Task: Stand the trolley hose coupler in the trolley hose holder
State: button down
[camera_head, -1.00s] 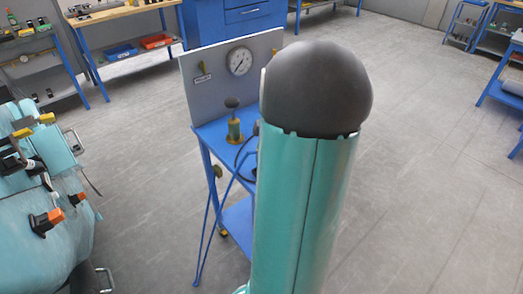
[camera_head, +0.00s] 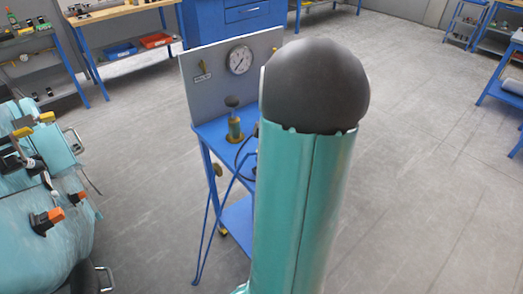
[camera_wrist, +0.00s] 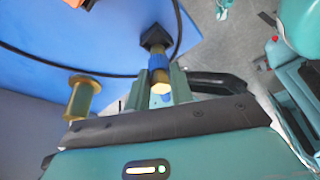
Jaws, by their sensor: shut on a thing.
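In the wrist view, my gripper (camera_wrist: 160,86) is shut on the hose coupler (camera_wrist: 157,62), which has a blue band, a dark square end and a pale yellow end between the fingers. A black hose (camera_wrist: 100,73) curves past it over the blue trolley top (camera_wrist: 105,40). A brass spool-shaped piece (camera_wrist: 84,98) stands to the left, apart from the coupler; I cannot tell whether it is the holder. In the head view, the blue trolley (camera_head: 212,133) is partly hidden behind my arm, which also hides my gripper and the coupler.
The trolley's grey back panel (camera_head: 215,88) carries a round gauge (camera_head: 239,60). A brass-and-green fitting with a dark knob (camera_head: 235,128) stands on its top. An orange thing (camera_wrist: 75,2) shows at the wrist view's upper edge. Open floor (camera_head: 430,150) lies to the right.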

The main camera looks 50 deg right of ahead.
jog(key=shift+f, duration=1.1)
dwell(0.3)
jog(key=c, duration=1.1)
grip_release()
jog(key=shift+c, duration=0.2)
jog(key=shift+r, duration=0.1)
jog(key=v, duration=1.3)
jog(key=shift+r, duration=0.3)
jog(key=shift+s+d, duration=0.1)
